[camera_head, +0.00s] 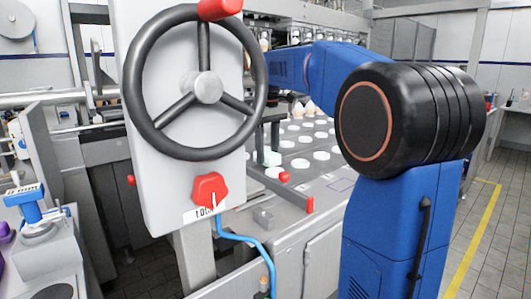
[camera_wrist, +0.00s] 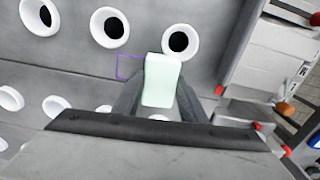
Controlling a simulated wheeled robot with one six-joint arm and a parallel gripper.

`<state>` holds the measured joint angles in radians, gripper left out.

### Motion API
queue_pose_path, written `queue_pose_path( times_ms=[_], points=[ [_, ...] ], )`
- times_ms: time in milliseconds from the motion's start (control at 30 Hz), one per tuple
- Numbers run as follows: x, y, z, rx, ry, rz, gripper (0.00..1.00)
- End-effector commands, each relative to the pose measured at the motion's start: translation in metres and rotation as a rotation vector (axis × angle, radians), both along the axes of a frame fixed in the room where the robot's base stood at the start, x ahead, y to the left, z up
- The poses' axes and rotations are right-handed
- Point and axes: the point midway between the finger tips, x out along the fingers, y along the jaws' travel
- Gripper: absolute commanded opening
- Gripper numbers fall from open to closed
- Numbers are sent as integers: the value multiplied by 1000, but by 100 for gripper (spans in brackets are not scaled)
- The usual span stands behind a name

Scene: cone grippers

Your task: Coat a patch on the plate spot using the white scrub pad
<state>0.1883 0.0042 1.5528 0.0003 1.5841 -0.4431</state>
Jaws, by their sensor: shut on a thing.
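The white scrub pad (camera_wrist: 161,78), a pale rectangular block, is gripped between the two dark fingers of my gripper (camera_wrist: 162,92) in the wrist view. A thin purple outline (camera_wrist: 118,66) marks the patch on the grey metal plate (camera_wrist: 85,72). The pad overlaps the right part of the outline in this view and hides some of it. I cannot tell whether the pad touches the plate.
White-rimmed holes (camera_wrist: 180,38) dot the plate near the outline. A panel with a black handwheel (camera_head: 203,88) and a red knob (camera_head: 210,189) stands at front left. A red-tipped part (camera_head: 309,205) sits at the plate's near edge. A blue hose (camera_head: 240,238) hangs below the panel.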

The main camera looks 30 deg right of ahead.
Motion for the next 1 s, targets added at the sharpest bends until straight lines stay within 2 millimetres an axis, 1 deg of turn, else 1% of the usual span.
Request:
queue_pose_path(
  times_ms=[200,467,800,1000],
  points=[
    [3,-16,0,0,0,-2,20],
    [5,-24,0,0,0,0,20],
    [9,-46,-2,0,0,-1,20],
    [10,-51,-2,-1,0,-1,20]
  ],
)
